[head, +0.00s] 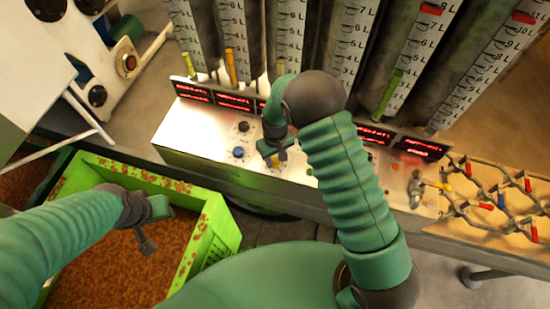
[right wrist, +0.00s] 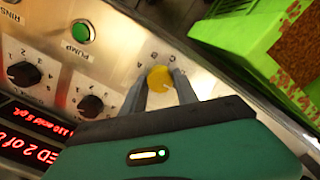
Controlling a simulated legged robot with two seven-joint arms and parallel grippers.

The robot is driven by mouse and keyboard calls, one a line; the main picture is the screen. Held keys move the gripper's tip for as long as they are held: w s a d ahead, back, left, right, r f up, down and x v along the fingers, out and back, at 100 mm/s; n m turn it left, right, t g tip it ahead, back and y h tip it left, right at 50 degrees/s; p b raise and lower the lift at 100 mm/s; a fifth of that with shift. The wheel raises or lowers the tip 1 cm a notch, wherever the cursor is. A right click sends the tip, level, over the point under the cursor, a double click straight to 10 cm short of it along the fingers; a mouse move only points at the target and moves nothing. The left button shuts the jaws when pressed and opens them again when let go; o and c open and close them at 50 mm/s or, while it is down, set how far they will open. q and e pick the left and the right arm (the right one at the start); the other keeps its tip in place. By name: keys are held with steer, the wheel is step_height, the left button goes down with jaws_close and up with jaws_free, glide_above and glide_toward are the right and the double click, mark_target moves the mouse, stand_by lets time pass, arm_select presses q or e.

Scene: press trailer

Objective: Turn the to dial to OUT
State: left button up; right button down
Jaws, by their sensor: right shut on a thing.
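A yellow dial (right wrist: 160,79) sits on the metal control panel (right wrist: 125,60). Small letters, including A and C, stand around it in the right wrist view. I cannot tell which mark it points at. My right gripper (right wrist: 160,90) has one finger on each side of the dial and is shut on it. In the head view, my right gripper (head: 275,158) is at the middle of the panel, and the arm hides part of the panel. My left gripper (head: 152,226) is open and empty above the green crate, away from the panel.
Black knobs (right wrist: 90,105) and a green button (right wrist: 83,32) lie close to the dial. A blue knob (head: 238,152) is farther left. Tall graduated tubes (head: 345,40) stand behind the panel. The green crate (head: 222,230) holds brown grains. Pipes with valves (head: 490,195) are at right.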

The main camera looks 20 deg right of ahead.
mark_target(275, 160)
steer(key=shift+w+r, duration=0.15)
steer(key=shift+w, duration=0.1)
steer(key=c, duration=1.3)
jaws_free()
steer(key=o, duration=0.4)
steer(key=shift+s, duration=0.15)
step_height(275, 160, up, 16)
steer(key=shift+r+b, duration=0.25)
steer(key=shift+b, duration=0.85)
